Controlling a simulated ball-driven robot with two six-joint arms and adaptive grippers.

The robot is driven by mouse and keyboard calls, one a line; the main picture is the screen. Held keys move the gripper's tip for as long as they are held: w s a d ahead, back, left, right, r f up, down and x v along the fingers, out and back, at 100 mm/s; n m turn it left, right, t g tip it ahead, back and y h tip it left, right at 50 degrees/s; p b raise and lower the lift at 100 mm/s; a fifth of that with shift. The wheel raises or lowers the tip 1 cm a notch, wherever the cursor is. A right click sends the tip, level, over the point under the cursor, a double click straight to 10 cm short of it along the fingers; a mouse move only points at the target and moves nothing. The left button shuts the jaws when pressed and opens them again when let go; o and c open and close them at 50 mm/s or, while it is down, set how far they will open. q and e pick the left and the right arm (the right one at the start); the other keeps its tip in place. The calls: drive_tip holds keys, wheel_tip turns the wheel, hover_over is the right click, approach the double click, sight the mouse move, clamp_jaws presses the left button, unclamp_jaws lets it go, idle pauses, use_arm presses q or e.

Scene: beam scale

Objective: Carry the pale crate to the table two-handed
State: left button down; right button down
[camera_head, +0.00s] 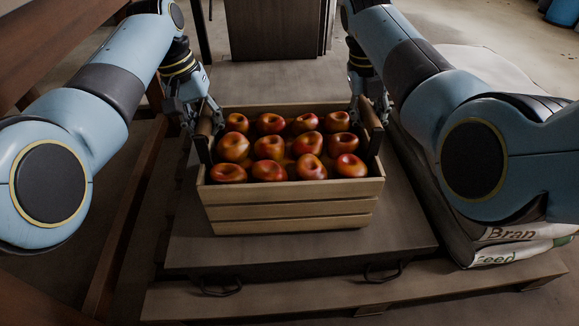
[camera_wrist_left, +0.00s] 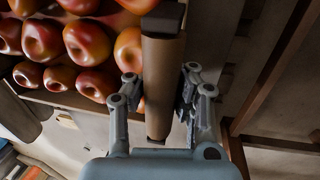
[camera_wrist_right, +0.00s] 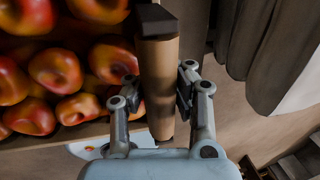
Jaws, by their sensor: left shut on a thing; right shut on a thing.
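The pale crate (camera_head: 290,208) is slatted wood and full of red-orange apples (camera_head: 268,147). My left gripper (camera_head: 198,118) is shut on the crate's left handle (camera_head: 205,131), a wooden bar that also shows in the left wrist view (camera_wrist_left: 160,85). My right gripper (camera_head: 373,108) is shut on the right handle (camera_head: 371,121), which shows between the fingers in the right wrist view (camera_wrist_right: 158,85).
Feed sacks (camera_head: 510,240) lie stacked at the right. Wooden beams (camera_head: 125,220) run along the left.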

use_arm(q)
drive_tip(key=shift+w+r, duration=0.15)
drive_tip(key=shift+r, duration=0.2)
use_arm(e)
drive_tip(key=shift+w+r, duration=0.2)
drive_tip(key=shift+r, duration=0.15)
